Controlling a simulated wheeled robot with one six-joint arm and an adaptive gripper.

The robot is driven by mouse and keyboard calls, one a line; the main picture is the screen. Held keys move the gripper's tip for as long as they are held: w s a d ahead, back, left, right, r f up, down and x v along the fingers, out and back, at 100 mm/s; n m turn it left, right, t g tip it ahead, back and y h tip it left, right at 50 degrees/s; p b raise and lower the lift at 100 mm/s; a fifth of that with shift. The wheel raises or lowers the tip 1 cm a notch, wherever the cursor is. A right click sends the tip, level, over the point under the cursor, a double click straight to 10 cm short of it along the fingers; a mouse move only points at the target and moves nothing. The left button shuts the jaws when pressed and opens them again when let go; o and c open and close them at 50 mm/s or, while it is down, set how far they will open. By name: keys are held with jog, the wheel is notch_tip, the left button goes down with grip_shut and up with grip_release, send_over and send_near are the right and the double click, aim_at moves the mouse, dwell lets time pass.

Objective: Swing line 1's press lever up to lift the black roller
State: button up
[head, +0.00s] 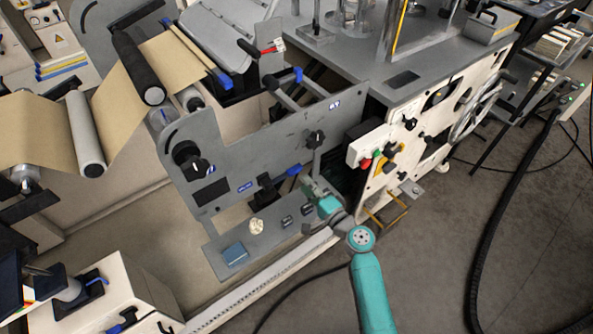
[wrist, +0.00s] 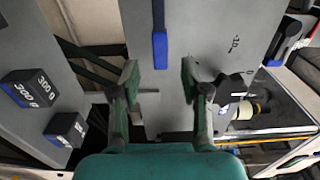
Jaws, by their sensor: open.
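The black roller (head: 138,65) lies across the tan kraft web at the upper left of the head view. A blue-ended lever (head: 295,170) sits low on the grey side plate, close to my gripper (head: 314,190). In the wrist view a blue handle (wrist: 160,50) shows just beyond and between the fingertips of my open gripper (wrist: 159,78), with nothing held. It appears to be the same lever, though I cannot tell which line it belongs to. The fingers seem apart from the handle.
A grey shelf below the plate holds a blue box (head: 235,253) and small dark weights (head: 287,221); one weight (wrist: 31,88) is marked 300 g in the wrist view. A control panel with buttons (head: 371,157) stands right of the plate. Floor (head: 420,260) at the lower right is mostly clear.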

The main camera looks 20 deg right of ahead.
aim_at(294, 173)
jog(key=x, duration=0.7)
jog(key=shift+a+f, duration=0.1)
grip_shut()
